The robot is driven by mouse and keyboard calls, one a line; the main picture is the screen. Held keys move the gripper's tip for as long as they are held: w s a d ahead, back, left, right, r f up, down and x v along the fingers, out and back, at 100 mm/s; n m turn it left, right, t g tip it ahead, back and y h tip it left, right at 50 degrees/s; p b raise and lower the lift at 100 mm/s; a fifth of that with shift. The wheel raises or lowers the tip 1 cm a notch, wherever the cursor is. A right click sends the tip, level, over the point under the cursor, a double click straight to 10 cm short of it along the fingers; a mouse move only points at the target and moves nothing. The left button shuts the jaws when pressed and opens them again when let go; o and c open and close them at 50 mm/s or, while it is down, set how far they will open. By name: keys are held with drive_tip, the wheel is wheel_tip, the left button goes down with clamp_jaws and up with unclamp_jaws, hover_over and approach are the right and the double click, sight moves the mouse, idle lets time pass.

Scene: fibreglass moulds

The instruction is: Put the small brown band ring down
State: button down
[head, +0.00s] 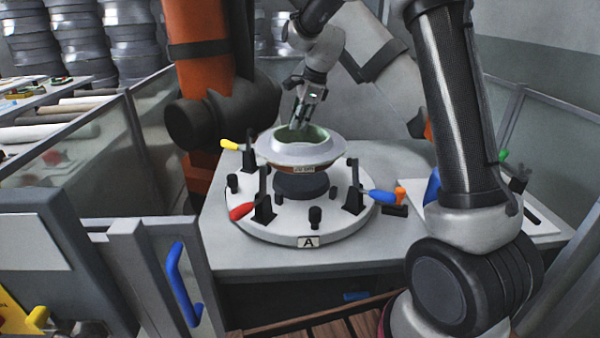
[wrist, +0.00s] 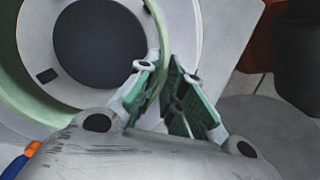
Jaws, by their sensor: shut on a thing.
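The small brown band ring (head: 272,150) has a wide pale grey flange, a green inner wall and a brown band with a small label below the flange. It is roughly level over the dark round hub (head: 300,187) of the round white fixture marked A (head: 290,229). I cannot tell whether it touches the hub. My gripper (head: 300,124) comes from above and is shut on the ring's far side. In the wrist view, the green-padded fingers of my gripper (wrist: 166,92) straddle the ring's wall (wrist: 28,82), and the hub (wrist: 100,45) shows through its opening.
Clamps with yellow (head: 229,145), red (head: 242,210) and blue (head: 380,196) handles stand around the fixture, with black posts (head: 315,217) between them. An orange column (head: 200,95) rises at the left behind the table (head: 240,258). Glass panels flank the table.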

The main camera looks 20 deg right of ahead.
wheel_tip(320, 180, down, 9)
idle(0.4)
drive_tip(key=c, duration=1.5)
unclamp_jaws()
drive_tip(key=shift+f, duration=0.1)
drive_tip(key=v, duration=1.2)
drive_tip(key=s+d+r+n+h, duration=0.1)
drive_tip(key=s+d+r+n, duration=0.25)
drive_tip(key=s, duration=0.45)
drive_tip(key=s+d+r+n, duration=0.2)
drive_tip(key=s+r+n, duration=0.25)
drive_tip(key=s, duration=0.35)
drive_tip(key=s+d+n, duration=0.1)
drive_tip(key=s+n, duration=0.2)
drive_tip(key=s, duration=0.4)
drive_tip(key=s+d+f+n+t+h, duration=0.1)
drive_tip(key=s+d+n, duration=0.1)
drive_tip(key=s+n, duration=0.2)
drive_tip(key=s+d+f+n, duration=0.1)
drive_tip(key=s+d+n, duration=0.1)
drive_tip(key=s, duration=0.7)
drive_tip(key=shift+s+f+n+t+h, duration=0.1)
drive_tip(key=shift+s+n+t+h, duration=0.25)
drive_tip(key=shift+n, duration=0.55)
